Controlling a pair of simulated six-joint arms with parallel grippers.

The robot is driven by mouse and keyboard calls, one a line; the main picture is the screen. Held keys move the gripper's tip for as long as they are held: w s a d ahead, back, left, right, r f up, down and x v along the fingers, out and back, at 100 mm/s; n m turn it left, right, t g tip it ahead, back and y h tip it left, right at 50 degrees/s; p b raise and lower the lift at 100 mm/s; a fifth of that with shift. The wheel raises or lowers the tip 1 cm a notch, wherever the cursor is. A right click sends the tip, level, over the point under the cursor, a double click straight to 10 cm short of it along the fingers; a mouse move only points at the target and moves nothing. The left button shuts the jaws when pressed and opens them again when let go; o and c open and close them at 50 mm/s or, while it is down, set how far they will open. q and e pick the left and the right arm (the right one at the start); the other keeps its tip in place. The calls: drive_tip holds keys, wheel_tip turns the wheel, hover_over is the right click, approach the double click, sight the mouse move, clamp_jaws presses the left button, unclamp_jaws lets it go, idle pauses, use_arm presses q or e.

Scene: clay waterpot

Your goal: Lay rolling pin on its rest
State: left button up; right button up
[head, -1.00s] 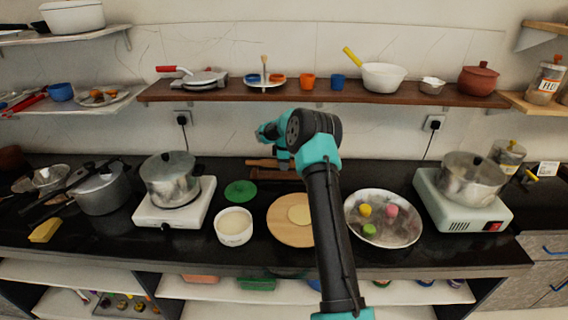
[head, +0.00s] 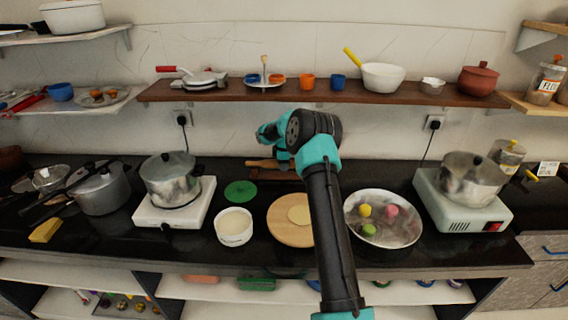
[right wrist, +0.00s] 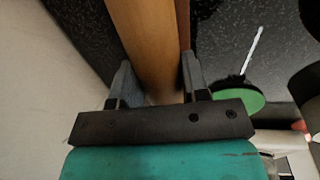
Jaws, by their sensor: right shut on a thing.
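The wooden rolling pin (head: 260,163) lies roughly level at the back of the black counter, near the wall. The brown wooden rest (head: 291,175) is right by it, partly hidden by my arm. My right gripper (head: 281,158) is over the pin; its fingers are mostly hidden in the head view. In the right wrist view, the right gripper (right wrist: 156,80) is shut around the pin (right wrist: 146,40), with a finger on each side. I cannot tell whether the pin touches the rest. My left gripper is not in view.
A round wooden board (head: 288,232) with flat dough, a white tub (head: 234,229) and a green disc (head: 241,191) are in front. A metal bowl (head: 383,238) with colored balls is to the right. Pots on stoves stand at both sides. A shelf (head: 350,92) runs above.

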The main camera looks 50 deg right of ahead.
drive_tip(key=shift+f, duration=0.85)
idle(1.2)
drive_tip(key=o, duration=1.6)
drive_tip(key=shift+r, duration=4)
